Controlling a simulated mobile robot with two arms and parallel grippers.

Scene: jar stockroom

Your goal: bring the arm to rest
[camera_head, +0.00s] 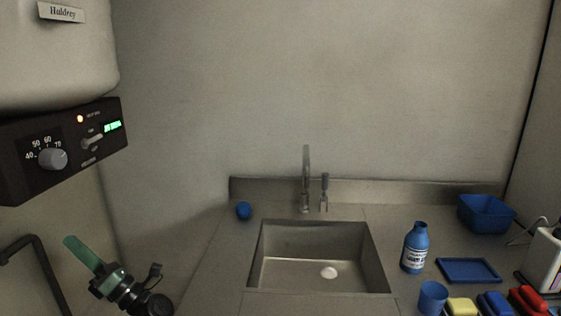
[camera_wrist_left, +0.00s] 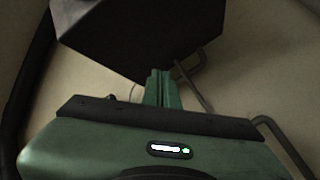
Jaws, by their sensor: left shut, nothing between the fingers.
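My left gripper (camera_head: 84,252) shows at the lower left of the head view, raised to the left of the counter, with its green fingers pointing up and left. Its fingers are shut together with nothing between them. In the left wrist view the closed fingers (camera_wrist_left: 161,88) stand upright in the middle, below a dark box-shaped underside. My right gripper is in neither view.
A wall heater with a dial (camera_head: 64,150) hangs at the upper left, above my left gripper. A dark pipe (camera_head: 40,262) bends at the left edge. The counter holds a sink (camera_head: 275,240), faucet (camera_head: 306,180), blue ball (camera_head: 243,210), blue bottle (camera_head: 415,248), blue basin (camera_head: 487,214) and blue tray (camera_head: 468,270).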

